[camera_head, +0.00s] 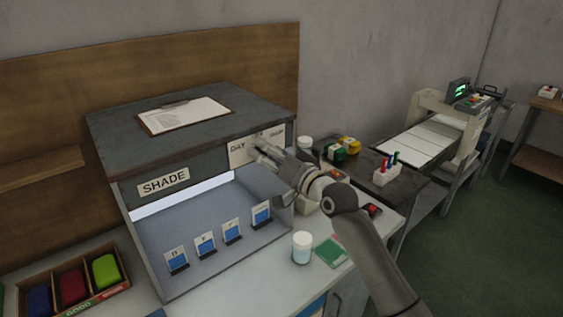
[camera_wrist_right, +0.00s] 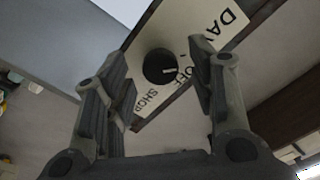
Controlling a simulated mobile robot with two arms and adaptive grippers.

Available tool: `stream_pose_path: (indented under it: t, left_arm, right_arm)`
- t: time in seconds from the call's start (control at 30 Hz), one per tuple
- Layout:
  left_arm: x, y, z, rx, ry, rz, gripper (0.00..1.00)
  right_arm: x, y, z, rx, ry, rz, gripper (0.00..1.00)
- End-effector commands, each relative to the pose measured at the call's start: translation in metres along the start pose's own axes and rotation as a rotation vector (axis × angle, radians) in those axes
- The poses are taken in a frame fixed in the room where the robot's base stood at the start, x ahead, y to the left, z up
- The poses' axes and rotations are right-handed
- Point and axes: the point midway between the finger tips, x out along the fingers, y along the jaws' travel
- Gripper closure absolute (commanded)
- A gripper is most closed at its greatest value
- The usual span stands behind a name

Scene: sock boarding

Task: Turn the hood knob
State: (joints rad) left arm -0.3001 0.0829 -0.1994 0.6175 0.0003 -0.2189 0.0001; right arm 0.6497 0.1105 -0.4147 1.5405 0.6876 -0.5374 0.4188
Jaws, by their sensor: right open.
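The hood (camera_head: 190,120) is a grey box marked SHADE with a lit, open front. Its knob is black and round with a pale pointer mark, and it shows in the right wrist view (camera_wrist_right: 160,66). It sits on a cream label plate (camera_head: 240,150) reading DAY, OFF and SHOP; the pointer is near OFF. My right gripper (camera_wrist_right: 163,80) is open, its two fingers on either side of the knob in that view, apart from it. In the head view the right gripper (camera_head: 262,150) is at the plate and hides most of the knob. My left gripper is not in view.
A clipboard (camera_head: 185,115) lies on the hood top. Several blue sample cards (camera_head: 205,246) stand inside. A white cup (camera_head: 302,247) and green card (camera_head: 331,252) are on the counter below my right arm. A tray of coloured socks (camera_head: 72,285) is at front left.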

Motion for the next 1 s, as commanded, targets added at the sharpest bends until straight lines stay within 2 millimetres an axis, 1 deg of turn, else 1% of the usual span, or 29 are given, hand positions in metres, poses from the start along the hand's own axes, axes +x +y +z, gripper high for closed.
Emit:
stream_pose_path:
  t: [0.17,0.4,0.6,0.7,0.8,1.0]
  left_arm:
    - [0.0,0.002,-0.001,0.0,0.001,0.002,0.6]
    - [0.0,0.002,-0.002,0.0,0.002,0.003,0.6]
    - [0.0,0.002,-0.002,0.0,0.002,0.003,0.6]
    - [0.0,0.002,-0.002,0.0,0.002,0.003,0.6]
    - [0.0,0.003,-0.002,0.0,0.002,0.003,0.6]
    - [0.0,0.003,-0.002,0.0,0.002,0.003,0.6]
  right_arm:
    - [-0.023,0.001,0.001,-0.001,0.0,0.001,0.49]
    - [-0.069,0.001,0.0,-0.002,0.001,0.002,0.49]
    - [-0.1,0.001,0.0,-0.002,0.0,0.002,0.49]
    - [-0.109,0.001,0.0,-0.001,0.001,0.002,0.49]
    - [-0.114,0.001,0.0,0.0,0.0,0.001,0.49]
    - [-0.116,0.0,0.0,0.0,0.0,0.001,0.49]
